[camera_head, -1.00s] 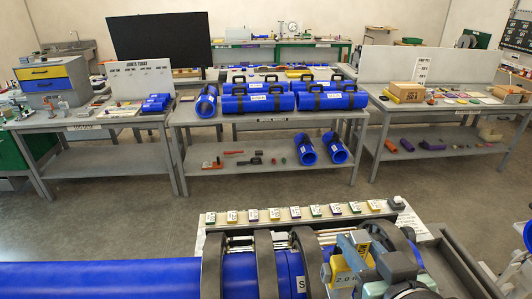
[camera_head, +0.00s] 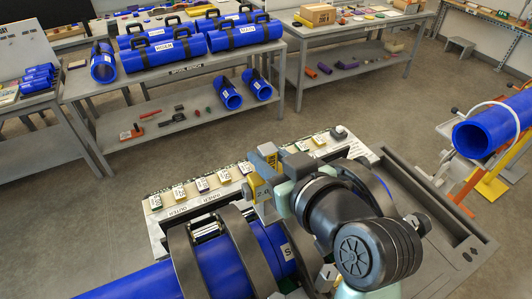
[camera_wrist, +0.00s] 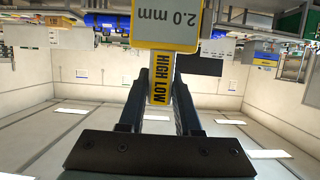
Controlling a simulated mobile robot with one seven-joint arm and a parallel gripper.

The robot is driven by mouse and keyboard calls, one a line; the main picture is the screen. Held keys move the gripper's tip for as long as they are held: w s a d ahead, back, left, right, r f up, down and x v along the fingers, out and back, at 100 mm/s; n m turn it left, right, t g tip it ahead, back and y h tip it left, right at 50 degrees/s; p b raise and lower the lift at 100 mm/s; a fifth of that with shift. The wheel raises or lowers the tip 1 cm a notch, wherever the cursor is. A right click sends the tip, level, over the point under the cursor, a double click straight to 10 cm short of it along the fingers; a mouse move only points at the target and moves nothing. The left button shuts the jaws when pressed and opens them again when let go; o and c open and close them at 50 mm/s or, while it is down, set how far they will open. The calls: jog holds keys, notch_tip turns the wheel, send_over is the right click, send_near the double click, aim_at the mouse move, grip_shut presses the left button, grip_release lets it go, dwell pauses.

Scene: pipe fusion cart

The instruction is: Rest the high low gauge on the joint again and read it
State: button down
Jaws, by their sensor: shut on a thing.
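My gripper (camera_wrist: 160,85) is shut on the high low gauge (camera_wrist: 160,72), a yellow body lettered HIGH LOW with a grey face reading 2.0 mm, upside down in the wrist view. In the head view the yellow part of the gauge (camera_head: 253,187) shows beside my wrist, above the far side of the clamp cart. The blue pipe (camera_head: 228,264) lies in the dark clamp rings (camera_head: 238,240) at the front. My arm hides much of the pipe's right part. I cannot see the joint, or the gauge touching it.
A strip of small labelled blocks (camera_head: 201,184) runs along the cart's back edge. A grey tray (camera_head: 440,215) lies at the right. A blue pipe (camera_head: 490,128) rests on a stand at far right. Tables with blue pipe pieces (camera_head: 165,50) stand behind. Floor between is clear.

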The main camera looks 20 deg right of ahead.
aim_at(267, 197)
notch_tip(267, 197, down, 9)
jog(key=b, duration=0.7)
jog(key=shift+r+b, duration=0.1)
jog(key=shift+b, duration=0.25)
jog(key=shift+f+b, duration=0.6)
jog(key=shift+f, duration=0.35)
dwell(3.3)
jog(key=shift+r+p, duration=3)
jog(key=shift+r, duration=0.75)
